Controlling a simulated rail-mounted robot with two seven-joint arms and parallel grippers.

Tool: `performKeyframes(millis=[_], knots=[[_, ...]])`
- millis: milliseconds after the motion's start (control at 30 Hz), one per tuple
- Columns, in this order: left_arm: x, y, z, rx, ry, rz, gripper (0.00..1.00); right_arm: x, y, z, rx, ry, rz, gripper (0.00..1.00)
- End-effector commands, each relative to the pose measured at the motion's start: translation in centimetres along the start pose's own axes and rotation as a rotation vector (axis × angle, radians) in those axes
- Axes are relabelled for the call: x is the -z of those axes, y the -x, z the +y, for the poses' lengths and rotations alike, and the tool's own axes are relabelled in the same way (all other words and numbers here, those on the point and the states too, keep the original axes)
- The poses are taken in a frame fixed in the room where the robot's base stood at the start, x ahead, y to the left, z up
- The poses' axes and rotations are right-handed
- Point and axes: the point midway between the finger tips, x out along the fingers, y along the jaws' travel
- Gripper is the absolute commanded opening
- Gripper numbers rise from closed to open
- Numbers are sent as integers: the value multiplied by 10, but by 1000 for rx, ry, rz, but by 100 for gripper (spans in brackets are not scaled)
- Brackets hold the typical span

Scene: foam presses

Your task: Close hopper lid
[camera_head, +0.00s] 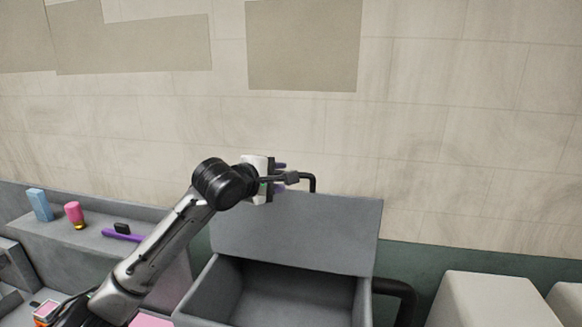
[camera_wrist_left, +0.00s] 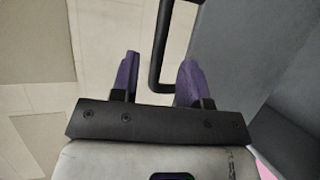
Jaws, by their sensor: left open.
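The grey hopper lid (camera_head: 300,235) stands open and raised at the back of the grey hopper (camera_head: 205,290), whose inside shows. A black bar handle (camera_head: 314,184) rises by the lid's top edge. My left gripper (camera_head: 283,178) is at the lid's top edge, beside the handle. In the left wrist view its purple fingers (camera_wrist_left: 158,80) are open and apart, and the handle (camera_wrist_left: 158,50) reaches into the gap between them. I cannot tell whether it touches a finger. The lid also fills the right of the wrist view (camera_wrist_left: 235,55). My right gripper is not in view.
A grey ledge at left holds a blue block (camera_head: 40,204), a pink-and-gold item (camera_head: 75,214) and a purple tool (camera_head: 122,235). A dark pipe (camera_head: 400,290) curves right of the hopper. Pale blocks (camera_head: 488,300) stand at the right. A tiled wall (camera_head: 450,130) is behind.

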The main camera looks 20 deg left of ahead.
Motion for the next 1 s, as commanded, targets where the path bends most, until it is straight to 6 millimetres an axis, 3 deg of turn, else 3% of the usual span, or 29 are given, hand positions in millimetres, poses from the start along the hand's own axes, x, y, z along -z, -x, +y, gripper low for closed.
performKeyframes(millis=[200,400,867,1000], knots=[[-1,-35,3,1,-1,1,42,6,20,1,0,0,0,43],[0,-52,2,1,-1,0,42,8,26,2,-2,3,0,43],[0,-60,0,-1,-2,1,42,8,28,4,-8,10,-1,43],[0,-60,0,-1,-2,1,31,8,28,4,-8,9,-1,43]])
